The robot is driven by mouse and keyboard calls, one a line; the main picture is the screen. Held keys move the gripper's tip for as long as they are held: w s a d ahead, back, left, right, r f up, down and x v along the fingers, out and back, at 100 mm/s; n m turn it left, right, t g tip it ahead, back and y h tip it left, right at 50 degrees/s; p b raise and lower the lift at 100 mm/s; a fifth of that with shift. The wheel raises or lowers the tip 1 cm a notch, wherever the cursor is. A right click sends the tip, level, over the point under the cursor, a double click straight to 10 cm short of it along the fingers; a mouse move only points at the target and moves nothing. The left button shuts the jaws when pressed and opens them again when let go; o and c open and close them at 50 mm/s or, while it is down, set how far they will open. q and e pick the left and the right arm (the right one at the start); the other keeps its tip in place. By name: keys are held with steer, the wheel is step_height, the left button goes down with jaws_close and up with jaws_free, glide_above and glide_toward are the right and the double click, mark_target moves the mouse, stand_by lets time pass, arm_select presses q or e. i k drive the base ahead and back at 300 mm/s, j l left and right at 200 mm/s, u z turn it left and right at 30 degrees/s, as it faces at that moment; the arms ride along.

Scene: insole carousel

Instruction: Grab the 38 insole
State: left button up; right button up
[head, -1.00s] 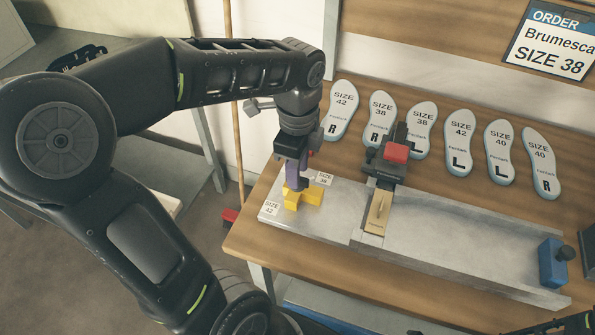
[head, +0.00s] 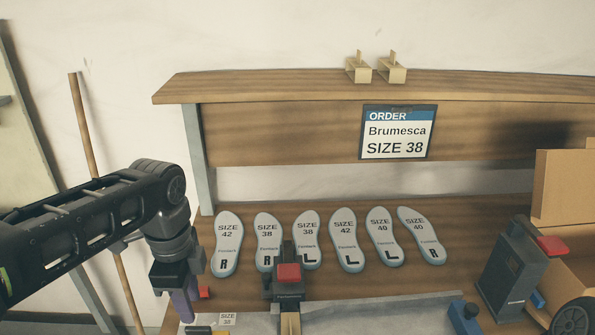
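Two size 38 insoles lie on the wooden bench in a row of grey insoles: the right-foot 38 (head: 268,233) and, beside it, the left-foot 38 (head: 306,229). A dark clamp with a red top partly covers their lower ends. My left gripper (head: 181,307) points down at the lower left, left of the row and apart from the insoles. A purple piece shows at its end, and its tips are too hidden to tell open from shut. My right gripper is not in view.
The row also holds a size 42 R (head: 227,238), 42 L (head: 345,236), 40 L (head: 382,232) and 40 R (head: 419,230). The red-topped clamp (head: 289,274) stands in front. An order sign (head: 397,132) reads Brumesca SIZE 38. A dark device (head: 507,265) stands right.

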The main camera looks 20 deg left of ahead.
mark_target(305, 231)
steer(key=k, duration=1)
